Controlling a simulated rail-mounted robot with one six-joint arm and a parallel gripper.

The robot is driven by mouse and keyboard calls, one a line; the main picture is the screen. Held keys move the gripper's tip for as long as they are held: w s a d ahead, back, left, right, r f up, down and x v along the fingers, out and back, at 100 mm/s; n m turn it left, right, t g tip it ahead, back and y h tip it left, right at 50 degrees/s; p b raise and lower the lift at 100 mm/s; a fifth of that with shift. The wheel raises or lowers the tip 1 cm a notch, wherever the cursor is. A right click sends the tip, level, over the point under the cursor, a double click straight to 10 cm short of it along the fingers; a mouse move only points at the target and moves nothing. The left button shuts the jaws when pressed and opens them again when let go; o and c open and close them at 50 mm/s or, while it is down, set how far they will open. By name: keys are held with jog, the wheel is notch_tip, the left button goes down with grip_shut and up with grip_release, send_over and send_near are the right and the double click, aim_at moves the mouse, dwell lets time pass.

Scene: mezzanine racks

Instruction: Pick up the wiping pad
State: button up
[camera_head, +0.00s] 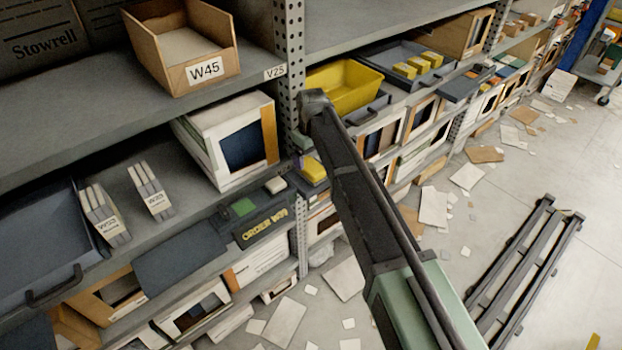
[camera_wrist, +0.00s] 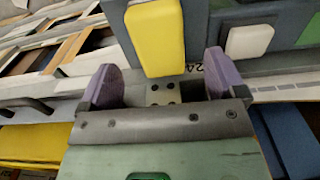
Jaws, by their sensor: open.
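A yellow block-like pad (camera_wrist: 157,38), which looks like the wiping pad, shows in the wrist view just ahead of my gripper (camera_wrist: 160,76). Its near end appears between the two purple fingertips, with a gap on each side; how far beyond them it lies is hard to tell. In the head view the yellow pad (camera_head: 313,169) is by the rack post, partly hidden by my arm. My gripper is open and empty; in the head view only a little purple of it shows beside the pad.
A yellow bin (camera_head: 345,88) and a grey tray (camera_head: 432,55) with yellow blocks stand to the right. Cards litter the floor.

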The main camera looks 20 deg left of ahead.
aim_at(312, 166)
notch_tip(312, 166, down, 5)
jog(key=b, duration=0.5)
jog(key=shift+w+a+f, duration=0.1)
jog(key=shift+w+f, duration=0.05)
jog(key=shift+f, duration=0.05)
jog(key=shift+r, duration=0.25)
jog(key=c, duration=1.1)
jog(key=shift+d+r+p, duration=0.2)
jog(key=shift+r+p, duration=0.3)
jog(key=shift+p, duration=0.1)
notch_tip(312, 166, up, 7)
jog(key=p, duration=0.6)
jog(key=shift+p, duration=0.4)
jog(key=s+d, duration=0.3)
jog(key=d, duration=0.2)
jog(key=s+d, duration=0.4)
jog(key=d, duration=0.2)
jog(key=s+d+f+b, duration=0.1)
jog(key=s+d, duration=0.2)
jog(key=d, duration=0.2)
jog(key=shift+s+d, duration=0.25)
jog(key=shift+d, duration=0.1)
